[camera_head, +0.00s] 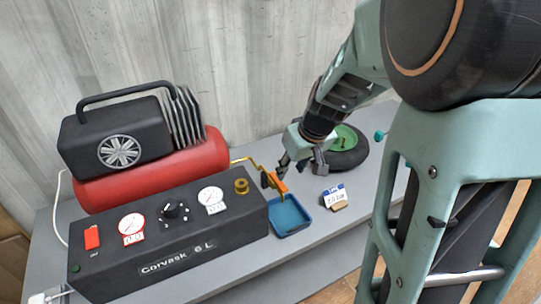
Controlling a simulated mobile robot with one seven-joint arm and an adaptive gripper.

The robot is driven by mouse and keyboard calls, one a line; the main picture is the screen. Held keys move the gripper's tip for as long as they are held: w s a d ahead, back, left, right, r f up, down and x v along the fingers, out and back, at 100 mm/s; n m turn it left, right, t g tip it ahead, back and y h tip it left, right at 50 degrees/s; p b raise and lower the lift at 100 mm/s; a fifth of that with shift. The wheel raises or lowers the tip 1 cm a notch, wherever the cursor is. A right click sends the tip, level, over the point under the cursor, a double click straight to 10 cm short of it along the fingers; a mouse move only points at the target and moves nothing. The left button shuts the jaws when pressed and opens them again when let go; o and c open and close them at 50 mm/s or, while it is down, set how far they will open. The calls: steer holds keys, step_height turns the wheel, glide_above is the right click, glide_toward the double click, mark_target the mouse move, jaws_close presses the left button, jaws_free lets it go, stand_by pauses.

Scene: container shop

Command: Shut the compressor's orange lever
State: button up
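The compressor has a red tank (150,178), a black motor block and a black control box (165,255). A brass pipe (243,160) runs from the tank's right end to a small valve with an orange lever (278,184), right of the control box. My gripper (300,168) reaches down from the upper right, close beside the lever. Its fingers look spread apart, with the left fingertip next to the lever's upper end. Whether it touches is too small to tell. Nothing shows held between the fingers.
A blue tray (290,218) lies below the lever. A black wheel with a green hub (345,140) lies behind my gripper, and a small labelled block (335,197) is to the right.

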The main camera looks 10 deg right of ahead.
mark_target(282, 186)
steer(key=b+x, duration=0.1)
steer(key=x, duration=0.8)
steer(key=shift+f, duration=0.15)
steer(key=shift+c, duration=0.5)
jaws_close()
